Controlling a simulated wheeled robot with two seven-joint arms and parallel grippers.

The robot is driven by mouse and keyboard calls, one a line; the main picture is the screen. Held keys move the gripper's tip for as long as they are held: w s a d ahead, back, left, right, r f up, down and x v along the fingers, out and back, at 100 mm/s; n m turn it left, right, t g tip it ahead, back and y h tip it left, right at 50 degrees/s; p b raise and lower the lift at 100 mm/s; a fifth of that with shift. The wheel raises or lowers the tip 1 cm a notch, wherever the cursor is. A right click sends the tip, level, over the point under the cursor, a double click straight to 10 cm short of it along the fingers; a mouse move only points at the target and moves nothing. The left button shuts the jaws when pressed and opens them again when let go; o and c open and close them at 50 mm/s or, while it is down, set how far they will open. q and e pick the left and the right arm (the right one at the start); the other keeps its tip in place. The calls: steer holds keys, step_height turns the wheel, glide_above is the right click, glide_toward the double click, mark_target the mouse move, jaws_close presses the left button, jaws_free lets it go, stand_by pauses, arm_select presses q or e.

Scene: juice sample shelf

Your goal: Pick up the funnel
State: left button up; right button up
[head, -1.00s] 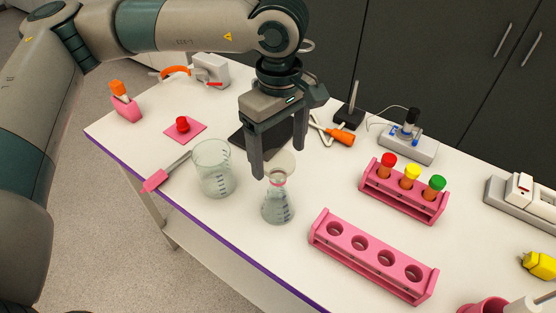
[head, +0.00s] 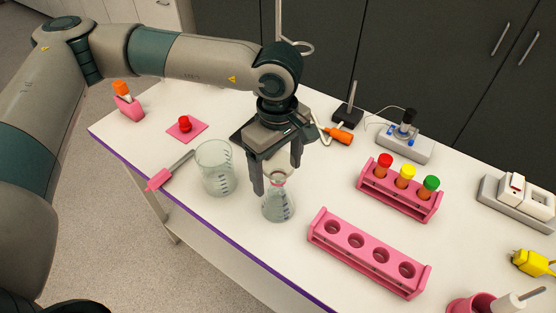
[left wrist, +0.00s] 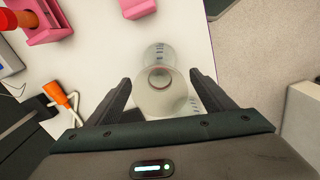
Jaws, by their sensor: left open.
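The translucent funnel (head: 279,163) sits upright in the mouth of a clear conical flask (head: 278,205) on the white table. My left gripper (head: 277,178) points down at it, open, with one finger on each side of the funnel. In the left wrist view the funnel (left wrist: 163,98) shows as a pale round cone between the two fingers (left wrist: 161,78), with a gap to each. The funnel's stem is inside the flask neck. My right gripper is not in view.
A glass beaker (head: 216,168) stands close left of the flask. An empty pink rack (head: 369,253) is to the right, and a pink rack of capped tubes (head: 399,188) lies behind it. A pink-handled tool (head: 168,173) lies left. The table's front edge is near.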

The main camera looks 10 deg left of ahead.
arm_select(q)
steer(key=shift+f, duration=0.8)
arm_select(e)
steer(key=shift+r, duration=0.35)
arm_select(q)
steer(key=shift+c, duration=0.3)
steer(key=c, duration=1.1)
steer(key=shift+o, duration=0.2)
steer(key=shift+r, duration=0.2)
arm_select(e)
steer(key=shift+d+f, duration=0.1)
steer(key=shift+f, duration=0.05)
